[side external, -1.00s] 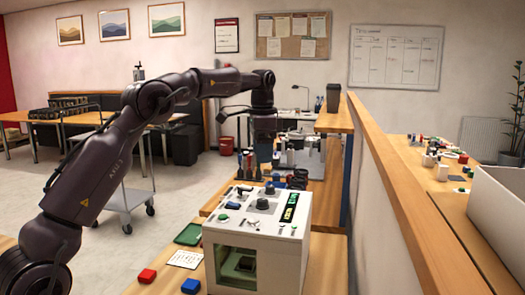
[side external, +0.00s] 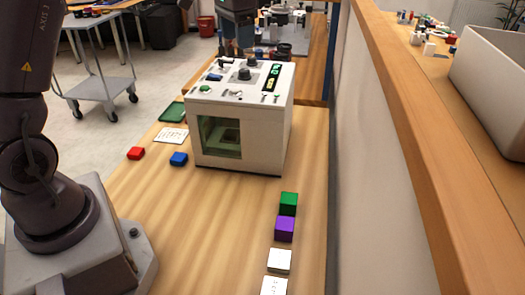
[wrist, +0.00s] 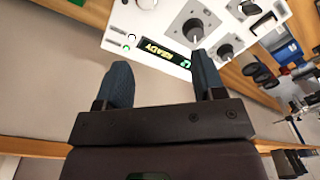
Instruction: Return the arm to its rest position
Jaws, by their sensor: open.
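My gripper (wrist: 162,82) is open and empty in the wrist view, its two dark blue fingers apart. It is above and beside the white laser marker (wrist: 130,20), whose display (wrist: 163,54) reads READY in the wrist view. In the side external view the laser marker (side external: 240,130) stands on the wooden bench with its front window facing the camera. Only the lower part of my gripper (side external: 238,45) shows at the top of that view, behind the machine; the rest of my arm's end is cut off.
Red block (side external: 136,153) and blue block (side external: 178,159) lie left of the machine, by a card (side external: 171,135) and green tray (side external: 173,112). Green (side external: 288,203), purple (side external: 285,228) and white (side external: 279,260) blocks line the right. A low wall (side external: 400,170) bounds the bench's right side.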

